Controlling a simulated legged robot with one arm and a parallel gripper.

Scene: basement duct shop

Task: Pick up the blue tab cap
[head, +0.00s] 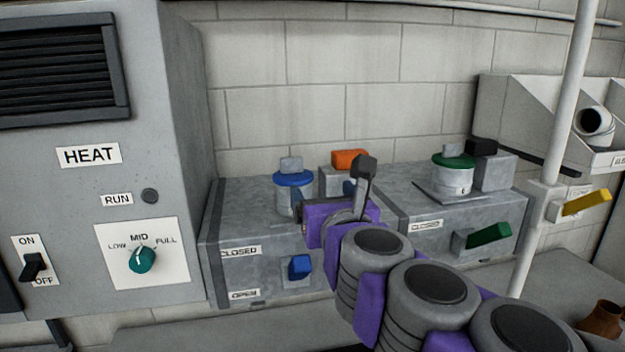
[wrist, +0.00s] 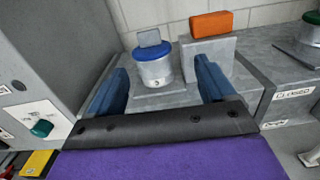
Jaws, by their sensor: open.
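The blue tab cap (head: 293,179) is a round blue lid with an upright grey tab. It sits on a short grey collar on top of the left metal duct box. The cap also shows in the wrist view (wrist: 153,52), upright and uncovered. My gripper (head: 352,187) is in front of and to the right of the cap in the head view, where its fingers are partly hidden. In the wrist view my gripper (wrist: 160,70) has its two blue fingers spread apart and empty. The cap lies beyond the fingertips, between their lines, and is not touched.
An orange block (head: 349,159) on a grey box stands close right of the cap. A green cap (head: 453,160) is on the right duct box, with a green handle (head: 489,235) below. A blue handle (head: 300,267) juts from the left box. The heater cabinet (head: 180,120) rises at left.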

